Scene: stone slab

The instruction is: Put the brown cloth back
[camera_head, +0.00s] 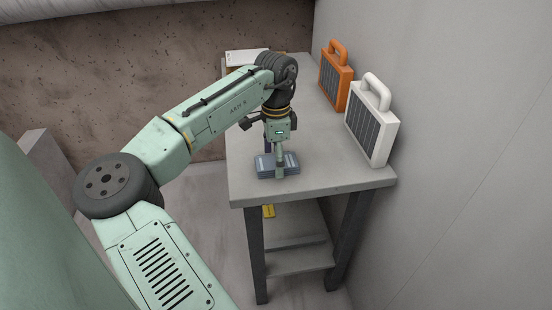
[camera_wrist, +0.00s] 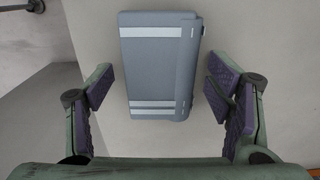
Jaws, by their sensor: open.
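I cannot make out a brown cloth in either view. A blue-grey folded item with pale stripes (camera_wrist: 158,65) lies on the stone slab table (camera_head: 330,179); it looks like a folded cloth. In the head view this folded item (camera_head: 265,168) is near the table's front left edge, partly hidden by my gripper (camera_head: 279,168). In the wrist view my gripper (camera_wrist: 160,90) is open, with one purple-padded finger on each side of the item. Gaps show between the pads and the item, so it is not gripped.
An orange case with a handle (camera_head: 335,78) and a white one (camera_head: 372,122) stand along the right wall. A pale flat item (camera_head: 246,57) lies at the table's far end. A small yellow object (camera_head: 269,211) is below the tabletop.

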